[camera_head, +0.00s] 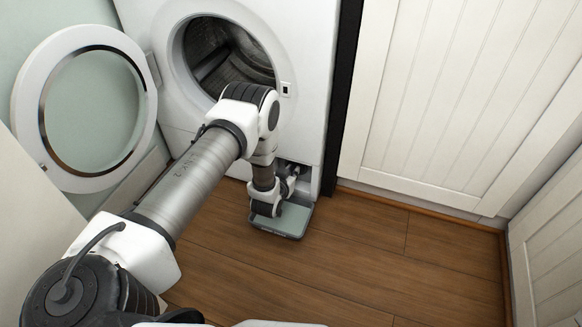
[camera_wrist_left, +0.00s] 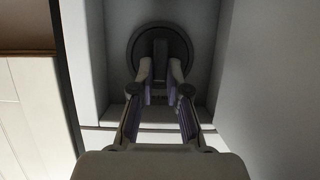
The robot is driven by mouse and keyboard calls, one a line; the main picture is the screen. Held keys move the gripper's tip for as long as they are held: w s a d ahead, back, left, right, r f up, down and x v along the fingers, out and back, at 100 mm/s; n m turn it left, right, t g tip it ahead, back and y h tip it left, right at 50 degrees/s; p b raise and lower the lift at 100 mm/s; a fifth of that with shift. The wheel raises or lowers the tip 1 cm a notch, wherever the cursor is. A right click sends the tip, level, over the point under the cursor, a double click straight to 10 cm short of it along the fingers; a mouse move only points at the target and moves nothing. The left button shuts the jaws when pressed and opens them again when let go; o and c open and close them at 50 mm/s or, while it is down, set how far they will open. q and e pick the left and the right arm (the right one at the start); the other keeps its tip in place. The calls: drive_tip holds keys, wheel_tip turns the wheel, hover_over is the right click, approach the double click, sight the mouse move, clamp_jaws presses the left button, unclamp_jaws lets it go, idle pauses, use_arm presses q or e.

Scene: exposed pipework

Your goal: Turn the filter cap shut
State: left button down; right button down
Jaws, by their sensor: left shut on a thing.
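The filter cap (camera_wrist_left: 177,44) is a dark round disc with a raised grip bar across its middle. It sits in a pale recess at the bottom of the washing machine (camera_head: 313,105). My left gripper (camera_wrist_left: 160,76) is shut on the cap's grip bar, one finger on each side of it. In the head view my left gripper (camera_head: 292,182) reaches into the recess at the lower front of the machine, and my arm and the recess edge hide the cap there. My right gripper is not in view.
A grey-green shallow tray (camera_head: 294,221) lies on the wooden floor (camera_head: 350,255) under the recess. The machine's round door (camera_head: 140,110) stands open at left. White panelled cabinets (camera_head: 440,90) stand at right. The floor right of the tray is clear.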

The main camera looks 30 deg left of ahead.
use_arm(q)
drive_tip(key=c, duration=1.2)
unclamp_jaws()
drive_tip(key=shift+o, duration=0.2)
drive_tip(key=v, duration=1.2)
drive_tip(key=shift+s+d+f, duration=0.1)
drive_tip(key=shift+f, duration=0.05)
